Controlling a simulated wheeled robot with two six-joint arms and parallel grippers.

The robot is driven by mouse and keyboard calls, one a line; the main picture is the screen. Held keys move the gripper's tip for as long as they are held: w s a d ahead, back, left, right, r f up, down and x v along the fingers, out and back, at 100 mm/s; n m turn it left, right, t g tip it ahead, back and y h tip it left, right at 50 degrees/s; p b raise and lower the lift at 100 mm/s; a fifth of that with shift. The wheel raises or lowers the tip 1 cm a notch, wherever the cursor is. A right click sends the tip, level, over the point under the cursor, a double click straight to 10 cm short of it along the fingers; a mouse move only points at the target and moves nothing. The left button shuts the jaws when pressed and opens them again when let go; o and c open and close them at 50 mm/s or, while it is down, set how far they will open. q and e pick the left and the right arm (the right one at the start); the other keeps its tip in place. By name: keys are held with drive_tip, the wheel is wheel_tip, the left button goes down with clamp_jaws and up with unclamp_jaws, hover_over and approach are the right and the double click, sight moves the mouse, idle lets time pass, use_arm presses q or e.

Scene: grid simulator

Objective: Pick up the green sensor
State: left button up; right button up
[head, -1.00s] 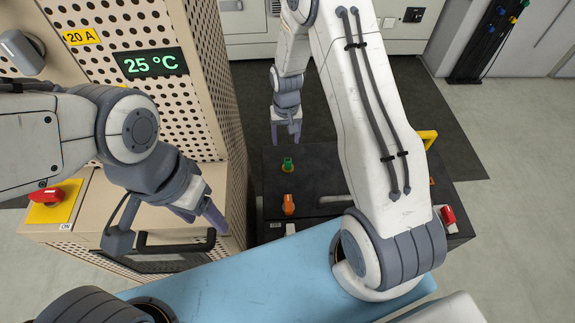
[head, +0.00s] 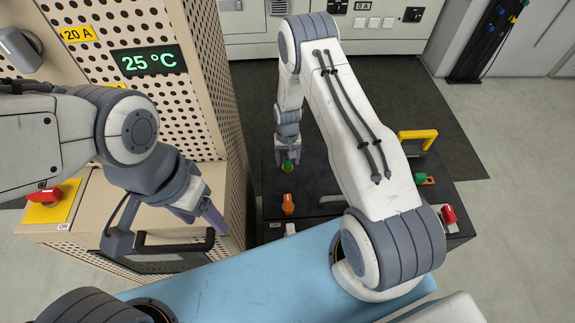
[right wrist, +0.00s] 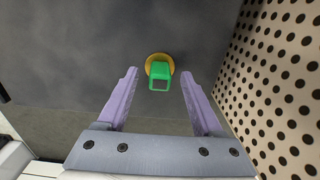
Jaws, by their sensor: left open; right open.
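A small green sensor (head: 287,166) stands on the dark tabletop (head: 330,165) in the head view. In the right wrist view the green sensor (right wrist: 160,70) sits on a round yellow base (right wrist: 151,62). My right gripper (head: 288,159) is open above it, and its lilac fingers lie to either side of the sensor in the right wrist view, with gaps on both sides. I cannot tell how far the fingertips are above the table. A second green piece (head: 421,178) sits further right on an orange base. My left gripper (head: 198,220) is open and empty at the left.
An orange piece (head: 288,204) stands nearer on the dark top, with a white piece (head: 291,229) close by. A yellow handle (head: 418,136) and a red knob (head: 448,214) are at the right. The perforated beige cabinet (head: 230,120) rises close left of my right gripper.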

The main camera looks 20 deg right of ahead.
sight(287, 159)
drive_tip(key=shift+f, duration=0.4)
clamp_jaws()
drive_tip(key=shift+r, duration=0.1)
wheel_tip(287, 159, up, 4)
drive_tip(key=shift+w+r, duration=0.1)
drive_tip(key=s+d+r, duration=0.5)
drive_tip(key=d+r, duration=0.1)
drive_tip(key=d, duration=0.4)
drive_tip(key=shift+s+d+r, duration=0.2)
drive_tip(key=shift+s+r, duration=0.05)
drive_tip(key=shift+r, duration=0.1)
